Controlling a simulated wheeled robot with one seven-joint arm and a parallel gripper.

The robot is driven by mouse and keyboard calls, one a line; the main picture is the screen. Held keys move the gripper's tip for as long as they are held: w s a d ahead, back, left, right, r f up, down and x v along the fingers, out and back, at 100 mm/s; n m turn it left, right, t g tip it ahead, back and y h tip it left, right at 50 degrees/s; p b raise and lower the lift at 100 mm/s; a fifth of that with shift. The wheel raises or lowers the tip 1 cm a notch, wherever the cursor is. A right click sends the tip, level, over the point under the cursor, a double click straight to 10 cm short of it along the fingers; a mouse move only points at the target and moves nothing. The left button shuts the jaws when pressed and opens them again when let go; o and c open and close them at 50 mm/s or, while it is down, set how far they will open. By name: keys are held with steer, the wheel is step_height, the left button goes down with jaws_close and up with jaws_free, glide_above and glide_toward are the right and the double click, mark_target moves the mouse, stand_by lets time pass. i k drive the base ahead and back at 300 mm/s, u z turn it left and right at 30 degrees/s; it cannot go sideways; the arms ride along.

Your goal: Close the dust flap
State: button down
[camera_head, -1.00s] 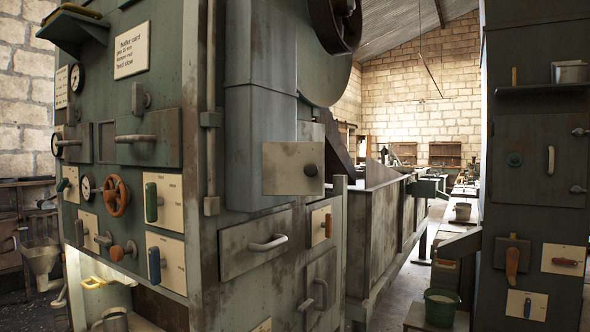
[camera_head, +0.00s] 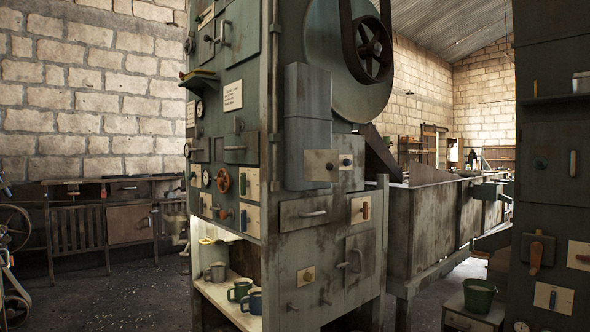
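No part in the camera_head view is legibly marked as the dust flap, so I cannot tell which one it is. My gripper is not in view.
Mugs (camera_head: 240,289) stand on a low shelf in the machine. A bench (camera_head: 129,222) is at the left wall. A long metal trough (camera_head: 438,225) runs back at right. A dark cabinet (camera_head: 545,195) and a green bucket (camera_head: 479,296) are at far right. Floor at left front is open.

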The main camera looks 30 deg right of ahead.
mark_target(321, 165)
steer(key=u, duration=0.65)
steer(key=i, duration=1.35)
steer(key=z, duration=0.4)
